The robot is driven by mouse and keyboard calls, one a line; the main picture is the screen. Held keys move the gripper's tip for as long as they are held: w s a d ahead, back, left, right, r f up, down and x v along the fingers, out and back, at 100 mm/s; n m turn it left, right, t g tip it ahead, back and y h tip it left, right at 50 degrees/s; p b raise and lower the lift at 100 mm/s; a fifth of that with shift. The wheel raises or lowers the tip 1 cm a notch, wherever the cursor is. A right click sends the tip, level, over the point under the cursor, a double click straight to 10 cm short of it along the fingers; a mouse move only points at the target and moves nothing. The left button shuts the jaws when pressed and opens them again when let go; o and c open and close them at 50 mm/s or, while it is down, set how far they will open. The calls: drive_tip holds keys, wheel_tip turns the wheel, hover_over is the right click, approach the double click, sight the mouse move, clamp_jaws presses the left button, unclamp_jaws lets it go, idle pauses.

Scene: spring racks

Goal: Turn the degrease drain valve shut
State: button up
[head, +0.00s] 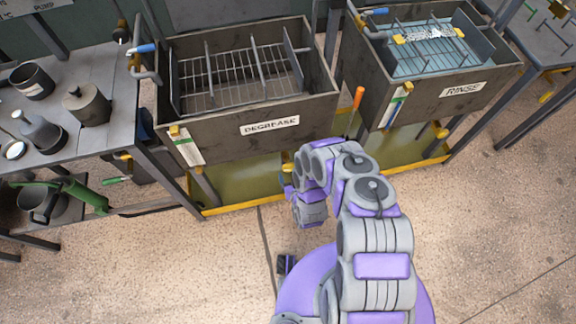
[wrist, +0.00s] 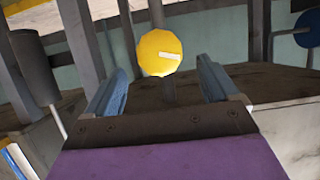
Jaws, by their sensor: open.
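The degrease tank (head: 270,140) is a dark open box with a white DEGREASE label (head: 270,125) on its front. In the wrist view a round yellow valve knob (wrist: 152,50) with a short white mark pointing right stands on a grey stem. A small yellow part below the tank (head: 286,167), beside my gripper, looks like the same knob; it is mostly hidden by my arm. My gripper (wrist: 161,70) is open, with its blue-grey fingers on either side of the knob and visible gaps to it. In the head view my arm hides most of the gripper.
The rinse tank (head: 430,100) stands to the right, with a similar yellow knob (head: 442,133) below it. An orange-handled tool (head: 357,98) stands between the tanks. A bench (head: 95,60) with dark pots is at left. A yellow floor rail (head: 240,206) runs below the degrease tank.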

sight(290, 169)
drive_tip(key=b+x, duration=0.2)
drive_tip(key=x, duration=0.5)
drive_tip(key=shift+w+a+f, duration=0.1)
drive_tip(key=shift+w+f, duration=0.05)
drive_tip(key=shift+w, duration=0.1)
drive_tip(key=c, duration=1)
drive_tip(key=shift+o, duration=0.2)
drive_tip(key=shift+m+y, duration=0.9)
drive_tip(key=shift+m, duration=0.7)
drive_tip(key=o, duration=1)
drive_tip(key=shift+c, duration=0.2)
drive_tip(key=shift+s, duration=0.1)
